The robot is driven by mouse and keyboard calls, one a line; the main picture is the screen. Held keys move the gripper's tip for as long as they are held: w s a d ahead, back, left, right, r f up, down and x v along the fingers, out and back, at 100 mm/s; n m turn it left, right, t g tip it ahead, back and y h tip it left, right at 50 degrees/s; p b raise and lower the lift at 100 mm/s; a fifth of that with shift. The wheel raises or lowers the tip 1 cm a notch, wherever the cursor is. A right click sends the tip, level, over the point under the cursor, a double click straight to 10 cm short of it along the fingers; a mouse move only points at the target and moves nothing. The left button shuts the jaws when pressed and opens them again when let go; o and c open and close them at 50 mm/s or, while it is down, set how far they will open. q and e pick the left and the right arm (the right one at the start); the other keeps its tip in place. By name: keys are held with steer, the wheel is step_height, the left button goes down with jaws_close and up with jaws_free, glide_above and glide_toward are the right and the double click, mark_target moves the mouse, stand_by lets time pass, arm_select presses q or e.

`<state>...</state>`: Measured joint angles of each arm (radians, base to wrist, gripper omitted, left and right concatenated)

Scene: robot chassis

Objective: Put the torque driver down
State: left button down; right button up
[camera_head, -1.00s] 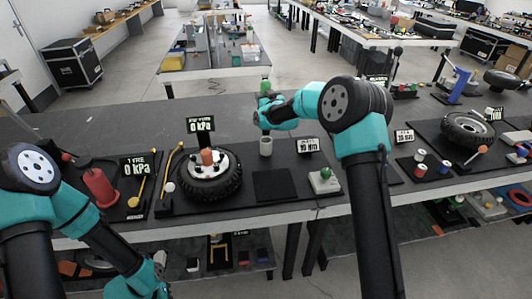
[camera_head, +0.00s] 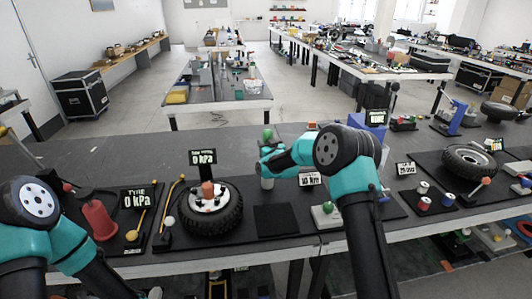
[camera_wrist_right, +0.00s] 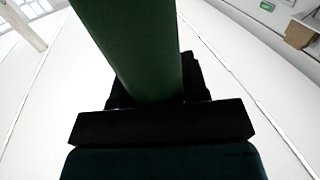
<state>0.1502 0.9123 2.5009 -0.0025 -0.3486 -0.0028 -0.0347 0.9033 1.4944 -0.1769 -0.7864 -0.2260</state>
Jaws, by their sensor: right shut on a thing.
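My right gripper (camera_head: 266,162) is shut on the torque driver, whose green top (camera_head: 267,134) sticks up above the fingers in the head view. In the right wrist view the green handle (camera_wrist_right: 137,45) rises from between the dark finger pads. The driver looks upright. A pale grey cup-shaped holder (camera_head: 267,183) stands on the bench directly below the gripper. The driver's lower end is hidden by the gripper and the holder, so I cannot tell whether it is inside. My left arm is at the lower left, and its gripper is cut off by the bottom edge.
A display reading Nm (camera_head: 310,180) stands right of the holder. A tyre on a wheel (camera_head: 233,222) with a kPa display (camera_head: 203,157) is to the left. A bare black mat (camera_head: 277,219) lies in front. A button box with a green knob (camera_head: 327,212) is at front right.

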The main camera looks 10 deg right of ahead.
steer(key=shift+r, duration=0.1)
steer(key=shift+f, duration=2)
steer(key=o, duration=1)
steer(key=shift+s, duration=0.1)
steer(key=s, duration=0.4)
steer(key=s+d, duration=0.1)
steer(key=s, duration=0.2)
steer(key=s+d, duration=0.1)
steer(key=s, duration=0.3)
steer(key=shift+s, duration=0.3)
